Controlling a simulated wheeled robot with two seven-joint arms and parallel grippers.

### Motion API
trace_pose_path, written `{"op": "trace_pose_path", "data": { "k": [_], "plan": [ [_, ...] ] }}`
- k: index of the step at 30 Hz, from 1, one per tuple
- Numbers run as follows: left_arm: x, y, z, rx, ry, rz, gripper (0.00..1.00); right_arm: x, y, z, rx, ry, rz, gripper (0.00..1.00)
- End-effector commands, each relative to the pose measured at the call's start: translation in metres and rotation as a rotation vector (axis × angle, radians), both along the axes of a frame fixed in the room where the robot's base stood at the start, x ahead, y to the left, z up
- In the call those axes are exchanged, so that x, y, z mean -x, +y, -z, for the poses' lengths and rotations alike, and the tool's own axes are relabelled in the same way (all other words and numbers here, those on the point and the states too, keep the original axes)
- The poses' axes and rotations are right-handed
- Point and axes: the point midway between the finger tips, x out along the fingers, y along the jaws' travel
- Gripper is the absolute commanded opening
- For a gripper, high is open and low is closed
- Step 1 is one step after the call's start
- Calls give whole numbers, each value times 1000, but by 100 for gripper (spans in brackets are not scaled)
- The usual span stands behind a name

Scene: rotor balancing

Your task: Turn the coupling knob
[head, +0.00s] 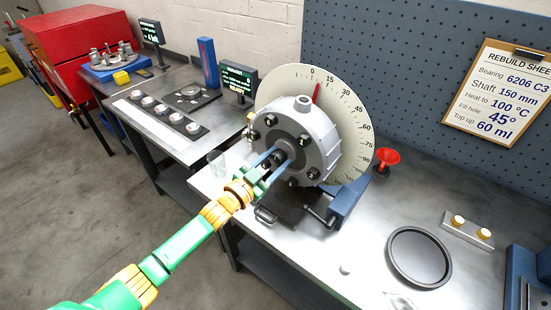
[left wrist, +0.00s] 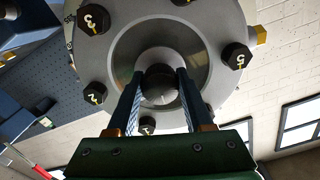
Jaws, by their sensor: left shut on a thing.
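The coupling knob is a dark round piece (left wrist: 162,84) at the centre of the grey rotor housing (head: 318,132). In the left wrist view it sits between the two blue fingers of my left gripper (left wrist: 160,90). The left gripper (head: 276,160) is shut on it, reaching in from the front left in the head view, where the fingers mostly hide the knob. Numbered dark bolts (left wrist: 93,20) ring the housing face. A pale dial (head: 352,110) with degree marks stands behind the housing, and its red pointer (head: 316,93) is near 0. My right gripper is not in view.
A blue clamp (head: 347,201) stands at the housing's lower right. A red funnel (head: 386,159), a black round tray (head: 419,258) and a block with yellow-topped pieces (head: 468,229) are on the bench to the right. A side bench (head: 160,125) is at the left.

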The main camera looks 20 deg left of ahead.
Motion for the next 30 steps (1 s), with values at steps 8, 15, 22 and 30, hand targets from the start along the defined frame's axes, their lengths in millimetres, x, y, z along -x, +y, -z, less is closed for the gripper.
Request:
{"op": "trace_pose_path", "data": {
  "k": [8,15,22,30],
  "plan": [
    [0,0,0,97,34,0,0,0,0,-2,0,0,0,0],
    [0,-1,0,124,44,0,0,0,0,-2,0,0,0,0],
    [0,-1,0,126,45,0,0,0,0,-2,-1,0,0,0],
    [0,0,0,125,44,0,82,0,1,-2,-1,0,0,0]
  ]
}}
